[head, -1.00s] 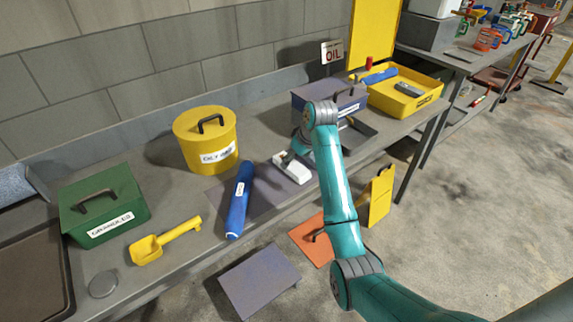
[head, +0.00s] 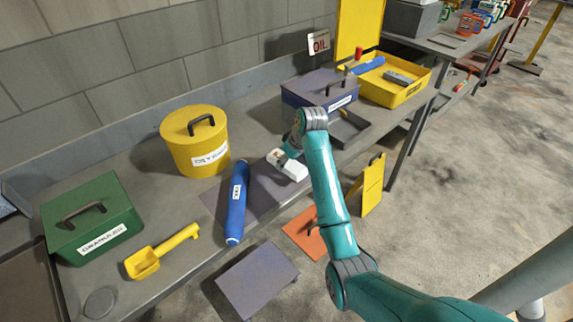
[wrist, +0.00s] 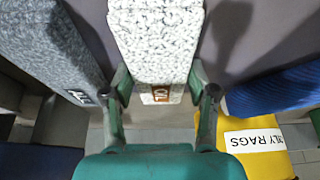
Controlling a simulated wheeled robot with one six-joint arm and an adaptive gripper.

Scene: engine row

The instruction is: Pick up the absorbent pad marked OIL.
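A white, speckled absorbent pad (wrist: 155,45) fills the upper middle of the wrist view. A small brown label (wrist: 161,94) is on its end, with lettering too small to read surely. My gripper (wrist: 160,72) has one finger at each long side of this pad, with no clear gap, so it looks shut on it. In the head view the white pad (head: 287,166) is at the bench's front part, by the grey mat, with my gripper (head: 291,149) at its far end. I cannot tell whether it is lifted. A grey pad (wrist: 45,45) lies beside it in the wrist view.
A dark blue-grey box (head: 318,92) and an OIL sign (head: 319,42) are behind. A green box (head: 92,220) and yellow scoop (head: 162,252) are farther left.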

